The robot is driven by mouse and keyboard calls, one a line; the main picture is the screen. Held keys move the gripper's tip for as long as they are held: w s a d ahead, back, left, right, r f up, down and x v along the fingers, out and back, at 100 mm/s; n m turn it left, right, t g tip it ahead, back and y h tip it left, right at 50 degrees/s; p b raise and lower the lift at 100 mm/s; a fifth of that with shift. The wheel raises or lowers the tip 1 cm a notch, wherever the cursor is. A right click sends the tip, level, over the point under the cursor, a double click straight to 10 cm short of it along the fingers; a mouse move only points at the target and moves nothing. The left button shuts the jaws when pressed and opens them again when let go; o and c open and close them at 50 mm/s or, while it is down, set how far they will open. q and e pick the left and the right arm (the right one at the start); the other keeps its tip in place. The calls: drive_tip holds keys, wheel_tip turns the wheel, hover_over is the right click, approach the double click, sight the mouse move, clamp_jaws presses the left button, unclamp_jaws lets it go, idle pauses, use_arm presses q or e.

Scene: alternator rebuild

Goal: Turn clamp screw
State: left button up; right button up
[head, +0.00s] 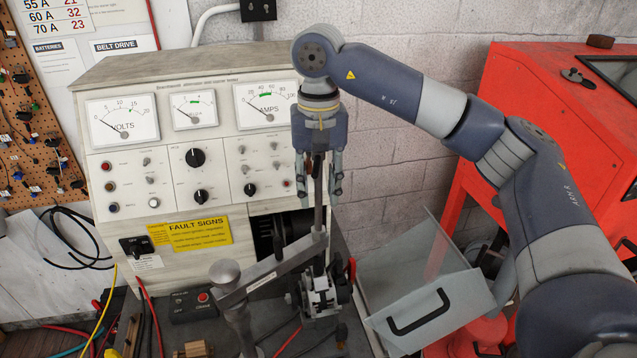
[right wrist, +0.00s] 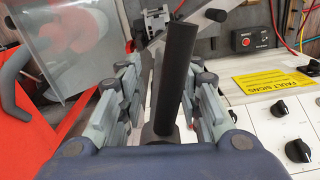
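The clamp screw (head: 319,212) is an upright grey rod above the clamp arm (head: 272,270), which reaches over the alternator (head: 320,296) on the bench. My right gripper (head: 320,188) points down over the screw's upper part, with one finger on each side of it. In the right wrist view, a dark bar (right wrist: 177,75) stands between the spread fingers of the right gripper (right wrist: 163,92), with a gap visible on each side. I cannot tell whether any finger touches it. My left gripper is not in view.
The test bench panel (head: 215,150) with gauges and knobs stands close behind. A clear guard (head: 415,285) with a black handle is at right, before a red cabinet (head: 530,110). A switch box (head: 192,305) and loose cables lie at left.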

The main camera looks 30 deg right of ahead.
drive_tip(key=shift+f, duration=0.1)
clamp_jaws()
idle(0.3)
